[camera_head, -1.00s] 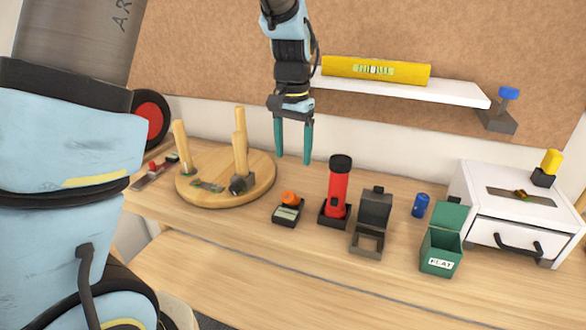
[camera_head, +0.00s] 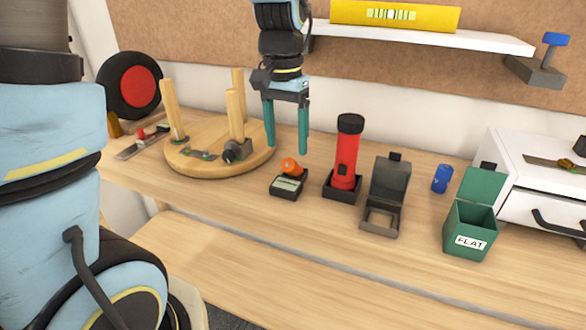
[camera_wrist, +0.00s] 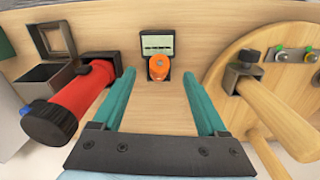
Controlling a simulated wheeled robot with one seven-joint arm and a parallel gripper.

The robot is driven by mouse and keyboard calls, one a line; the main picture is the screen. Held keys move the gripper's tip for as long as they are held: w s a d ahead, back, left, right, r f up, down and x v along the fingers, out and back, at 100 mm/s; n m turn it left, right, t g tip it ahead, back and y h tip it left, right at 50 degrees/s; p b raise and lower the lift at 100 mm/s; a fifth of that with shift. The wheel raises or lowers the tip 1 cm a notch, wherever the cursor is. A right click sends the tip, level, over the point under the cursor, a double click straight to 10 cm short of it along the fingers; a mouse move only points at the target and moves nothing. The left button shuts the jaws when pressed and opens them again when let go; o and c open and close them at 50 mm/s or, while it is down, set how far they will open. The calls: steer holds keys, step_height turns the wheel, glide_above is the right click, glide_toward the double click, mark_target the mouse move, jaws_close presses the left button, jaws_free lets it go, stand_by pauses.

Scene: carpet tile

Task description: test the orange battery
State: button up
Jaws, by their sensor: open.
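The orange battery (camera_head: 291,167) sits on a small dark tester (camera_head: 288,184) with a pale display, on the bench between the round wooden board and the red flashlight. The battery also shows in the wrist view (camera_wrist: 158,67), on the tester (camera_wrist: 157,43), between the lines of my fingers and beyond their tips. My gripper (camera_head: 287,148) is open and empty, with teal fingers pointing down above and behind the tester. It also shows in the wrist view (camera_wrist: 162,100). Whether the battery touches contacts is too small to tell.
A red flashlight (camera_head: 344,172) stands in a dark holder right of the tester. A grey open-lidded box (camera_head: 388,190), a green FLAT bin (camera_head: 470,230) and a blue battery (camera_head: 442,179) are farther right. The round board (camera_head: 190,160) with upright pegs stands left. The front bench is clear.

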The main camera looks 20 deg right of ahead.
mark_target(289, 162)
steer(key=shift+d+f+p, duration=0.2)
steer(key=shift+f+p, duration=0.25)
steer(key=shift+f, duration=2.25)
steer(key=shift+c, duration=0.4)
jaws_close()
